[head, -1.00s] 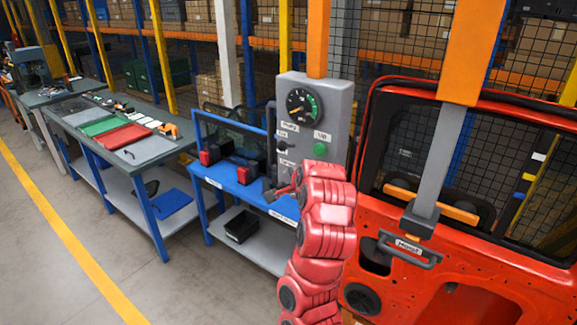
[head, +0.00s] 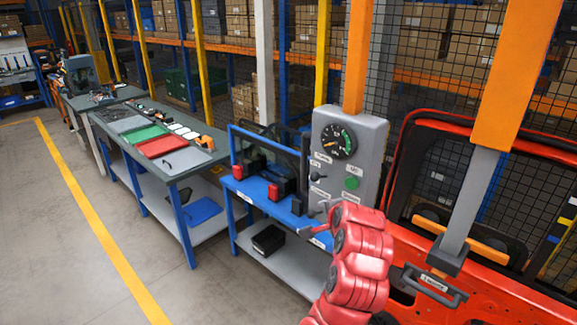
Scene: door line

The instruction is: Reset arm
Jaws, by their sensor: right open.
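My right arm is red and comes up from the bottom of the head view. Its gripper (head: 317,216) is small in the picture, at the arm's far end. It points left, in front of the blue bench, just below the control box. The jaws are open and I see nothing between them. The grey control box (head: 349,150) has a dial, a green button and a small black switch. I cannot tell how far the gripper is from the box or the bench. My left gripper is not in view.
A red car door (head: 446,272) hangs at the right under an orange and grey hoist arm (head: 474,195). A blue bench (head: 259,197) holds dark parts with red ends. A long table with green and red mats (head: 168,141) stands left. The floor left is clear.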

